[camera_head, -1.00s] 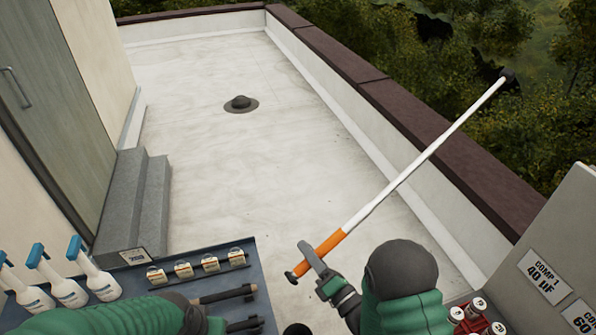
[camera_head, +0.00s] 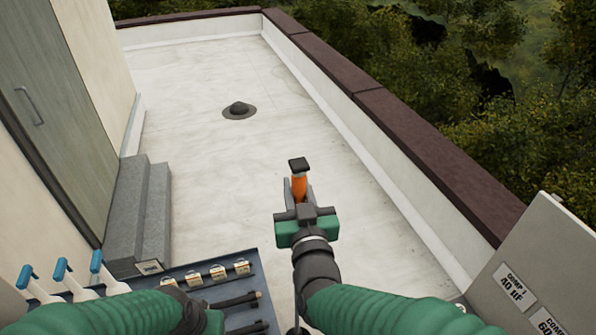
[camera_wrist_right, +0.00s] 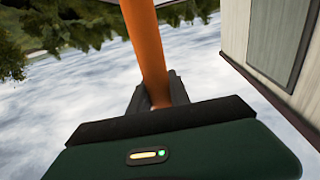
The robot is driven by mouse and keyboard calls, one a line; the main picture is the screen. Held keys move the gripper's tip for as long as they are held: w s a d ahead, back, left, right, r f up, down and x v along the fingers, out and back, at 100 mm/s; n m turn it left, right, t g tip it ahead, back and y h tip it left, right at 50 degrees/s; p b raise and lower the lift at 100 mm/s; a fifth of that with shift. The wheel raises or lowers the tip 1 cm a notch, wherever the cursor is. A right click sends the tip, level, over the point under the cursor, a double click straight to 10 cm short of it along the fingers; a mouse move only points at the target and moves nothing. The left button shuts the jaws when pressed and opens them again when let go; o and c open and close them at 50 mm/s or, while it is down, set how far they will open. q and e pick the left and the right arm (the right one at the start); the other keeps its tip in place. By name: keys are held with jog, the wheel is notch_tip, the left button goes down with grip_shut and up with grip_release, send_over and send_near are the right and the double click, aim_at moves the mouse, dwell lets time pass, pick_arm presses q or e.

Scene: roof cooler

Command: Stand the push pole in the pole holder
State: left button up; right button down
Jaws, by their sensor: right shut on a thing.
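The push pole shows in the head view as a short orange grip (camera_head: 299,186) with a black end cap, seen nearly end-on. My right gripper (camera_head: 301,200) is shut on this orange grip, out over the pale roof deck. In the right wrist view the orange grip (camera_wrist_right: 148,50) runs up between the fingers of my right gripper (camera_wrist_right: 156,98) and out of the top edge. The white shaft is hidden or out of frame. My left gripper (camera_head: 242,314) is empty, its two dark fingers apart, over the blue tray. I cannot pick out the pole holder in either view.
A round dark roof fitting (camera_head: 239,110) sits on the open deck. Grey steps (camera_head: 150,205) stand left, a brown-capped parapet (camera_head: 400,125) right, a labelled panel (camera_head: 535,270) lower right.

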jog(key=shift+a, duration=0.2)
notch_tip(320, 180, down, 22)
jog(key=b, duration=2)
jog(key=shift+w+f, duration=0.25)
jog(key=shift+w, duration=0.15)
jog(key=c, duration=1.1)
grip_release()
jog(key=shift+c, duration=0.2)
